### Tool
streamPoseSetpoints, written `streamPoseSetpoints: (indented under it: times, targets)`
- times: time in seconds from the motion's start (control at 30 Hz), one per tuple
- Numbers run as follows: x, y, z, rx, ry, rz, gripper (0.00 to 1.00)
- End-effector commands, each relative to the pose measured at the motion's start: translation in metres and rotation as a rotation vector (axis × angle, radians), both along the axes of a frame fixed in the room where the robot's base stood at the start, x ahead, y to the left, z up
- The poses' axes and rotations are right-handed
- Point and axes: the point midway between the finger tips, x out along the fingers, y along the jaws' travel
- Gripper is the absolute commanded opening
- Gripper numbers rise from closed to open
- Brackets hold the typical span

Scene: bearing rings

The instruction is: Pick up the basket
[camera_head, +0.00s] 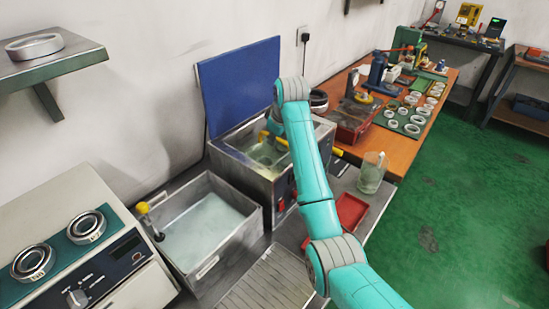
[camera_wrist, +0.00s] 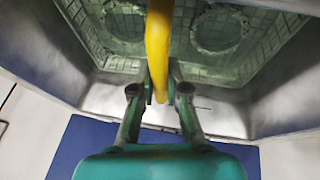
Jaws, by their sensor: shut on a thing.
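The basket is a wire mesh basket (camera_wrist: 262,48) with a yellow handle (camera_wrist: 158,45). It sits inside the open steel tank (camera_head: 237,157), and my arm hides part of it in the head view. Ring shapes (camera_wrist: 218,28) show in the mesh in the wrist view. My gripper (camera_wrist: 159,90) is over the tank, with one finger on each side of the yellow handle, shut on it. In the head view the yellow handle (camera_head: 264,137) shows beside my wrist.
The tank's blue lid (camera_head: 240,85) stands open behind. An open steel basin (camera_head: 207,220) of pale liquid is at left. A red tray (camera_head: 348,213) and a glass jug (camera_head: 372,172) are at right. A wooden bench (camera_head: 440,85) holds several rings.

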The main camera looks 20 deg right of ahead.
Motion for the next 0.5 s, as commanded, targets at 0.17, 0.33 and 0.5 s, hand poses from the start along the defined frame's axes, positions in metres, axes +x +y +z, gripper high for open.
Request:
streamPoseSetpoints:
  times: [0.17, 0.33, 0.5]
  targets:
    - [0.000, 0.000, 0.001, 0.000, -0.002, 0.000, 0.00]
    - [0.001, 0.000, 0.011, 0.000, -0.004, 0.000, 0.00]
    - [0.001, 0.000, 0.038, 0.000, -0.006, 0.000, 0.00]
